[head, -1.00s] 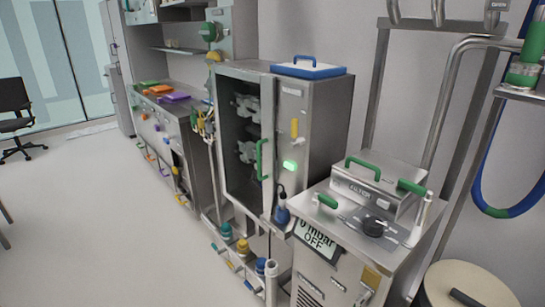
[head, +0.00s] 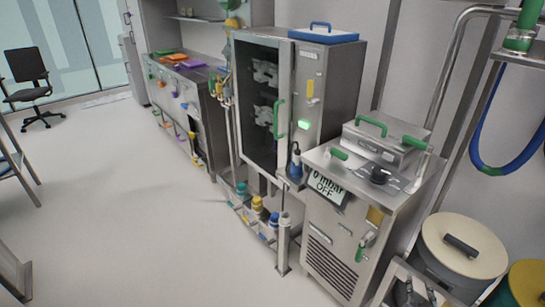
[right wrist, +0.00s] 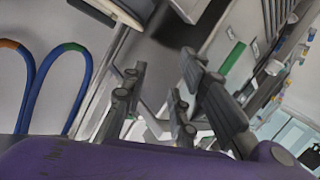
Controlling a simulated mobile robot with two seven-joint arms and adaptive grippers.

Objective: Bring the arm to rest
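My right gripper (head: 410,293) shows small and cut off at the bottom edge of the head view, low in front of the steel unit with the "0 mbar OFF" display. In the right wrist view my right gripper (right wrist: 172,105) has its dark grey fingers spread apart, with nothing between them. The purple housing of my right wrist fills the bottom of that view. My left gripper is in neither view.
A steel unit with green handles (head: 335,225) stands at centre right, beside a glass-door cabinet (head: 262,105). Round lidded drums (head: 460,235) are at the lower right. A black chair (head: 28,80) stands far left. Open floor (head: 130,220) lies at left.

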